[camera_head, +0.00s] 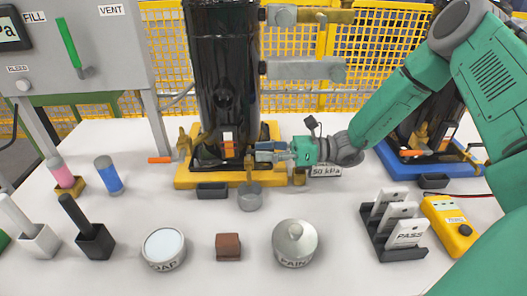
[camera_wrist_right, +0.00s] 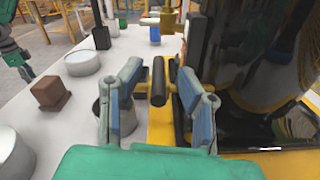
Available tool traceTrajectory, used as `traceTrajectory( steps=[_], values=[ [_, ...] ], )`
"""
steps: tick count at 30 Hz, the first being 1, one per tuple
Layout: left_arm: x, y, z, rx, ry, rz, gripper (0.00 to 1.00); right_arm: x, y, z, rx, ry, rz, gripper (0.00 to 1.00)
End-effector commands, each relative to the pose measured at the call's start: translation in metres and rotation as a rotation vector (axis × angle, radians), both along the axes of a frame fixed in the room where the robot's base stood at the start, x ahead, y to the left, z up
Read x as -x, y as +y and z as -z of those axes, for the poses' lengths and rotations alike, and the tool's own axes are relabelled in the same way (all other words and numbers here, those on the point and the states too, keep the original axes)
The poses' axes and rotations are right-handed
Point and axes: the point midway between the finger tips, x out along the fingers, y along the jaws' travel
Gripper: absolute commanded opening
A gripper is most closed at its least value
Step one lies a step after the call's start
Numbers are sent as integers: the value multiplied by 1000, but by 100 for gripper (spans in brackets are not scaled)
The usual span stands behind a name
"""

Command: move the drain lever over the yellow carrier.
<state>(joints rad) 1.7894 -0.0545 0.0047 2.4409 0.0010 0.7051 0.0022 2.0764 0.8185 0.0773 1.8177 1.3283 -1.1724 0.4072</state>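The yellow carrier (camera_head: 188,178) stands at the middle of the table under a tall black tank (camera_head: 222,80). My right gripper (camera_head: 262,151) is at the tank's lower front, above a grey cup (camera_head: 250,198). In the right wrist view its two blue-padded fingers (camera_wrist_right: 163,104) are apart. A short black bar (camera_wrist_right: 158,80), apparently the drain lever, shows between them; whether either finger touches it I cannot tell. In the head view the gripper hides it. A brass fitting (camera_head: 249,166) shows just below the gripper. Part of my left arm (camera_wrist_right: 15,58) shows small at the wrist view's left edge.
An orange-handled valve (camera_head: 160,160) sticks out left of the carrier. A tag rack (camera_head: 390,245) and yellow meter (camera_head: 450,226) are at right. A blue carrier (camera_head: 455,163) stands behind them.

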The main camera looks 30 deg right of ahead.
Motion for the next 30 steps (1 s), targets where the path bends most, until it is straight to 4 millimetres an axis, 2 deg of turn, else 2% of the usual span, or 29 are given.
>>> traceTrajectory(
  steps=[1,3,20,30],
  values=[
    [0,0,0,0,0,0,36,0,0,0,0,0,0,25],
    [0,0,0,0,0,0,36,0,0,0,0,0,0,0],
    [0,0,-2,0,0,0,36,2,0,0,-2,2,73,0],
    [0,0,-1,0,0,0,36,10,6,1,-7,8,305,0]
  ],
)
